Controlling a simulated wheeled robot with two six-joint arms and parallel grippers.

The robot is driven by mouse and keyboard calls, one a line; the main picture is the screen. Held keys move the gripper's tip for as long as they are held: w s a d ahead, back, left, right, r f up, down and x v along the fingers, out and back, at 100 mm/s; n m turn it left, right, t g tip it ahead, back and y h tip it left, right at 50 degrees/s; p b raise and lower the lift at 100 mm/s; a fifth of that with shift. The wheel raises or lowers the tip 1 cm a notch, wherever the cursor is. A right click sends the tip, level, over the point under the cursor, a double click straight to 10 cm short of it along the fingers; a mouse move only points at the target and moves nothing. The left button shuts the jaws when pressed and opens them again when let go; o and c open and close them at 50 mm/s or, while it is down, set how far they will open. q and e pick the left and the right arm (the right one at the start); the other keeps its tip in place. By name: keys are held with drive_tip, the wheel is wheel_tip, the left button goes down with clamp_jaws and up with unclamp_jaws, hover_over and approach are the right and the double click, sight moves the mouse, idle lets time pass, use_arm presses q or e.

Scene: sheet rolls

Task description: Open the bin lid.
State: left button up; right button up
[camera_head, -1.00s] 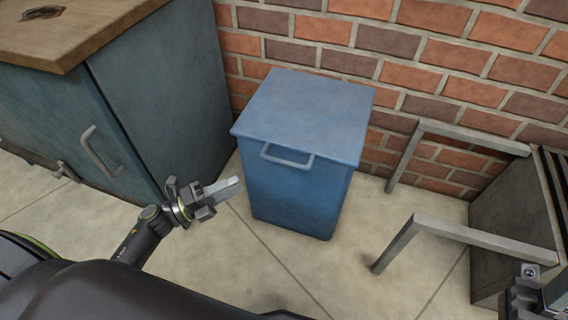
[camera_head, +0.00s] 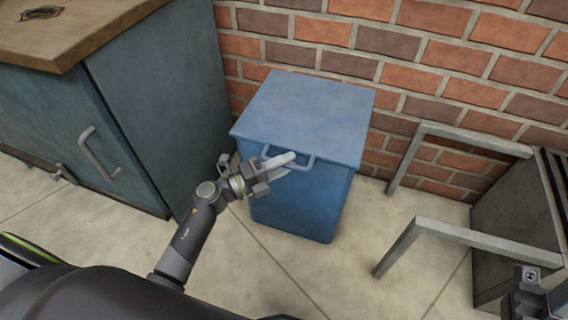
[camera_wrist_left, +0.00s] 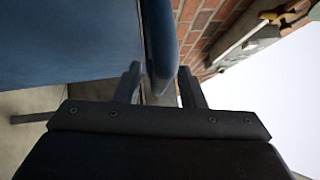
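The blue bin (camera_head: 300,205) stands against the brick wall with its flat lid (camera_head: 308,108) down. A light blue bar handle (camera_head: 307,163) sits on the lid's front edge. My left gripper (camera_head: 282,162) is at the left part of this handle and partly covers it. In the left wrist view, its two fingers (camera_wrist_left: 160,88) are apart, with a rounded blue part, probably the handle (camera_wrist_left: 160,40), reaching in between them. Whether they touch it I cannot tell. My right gripper (camera_head: 530,290) shows only in part at the lower right corner.
A blue-green cabinet (camera_head: 160,100) with a wooden top (camera_head: 95,25) stands left of the bin. At the right are a grey metal frame (camera_head: 460,240) and a dark grey box-like unit (camera_head: 500,225). Tiled floor (camera_head: 330,265) is free before the bin.

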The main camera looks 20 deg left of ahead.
use_arm(q)
clamp_jaws()
drive_tip(key=shift+r+p, duration=0.2)
drive_tip(key=shift+p, duration=0.2)
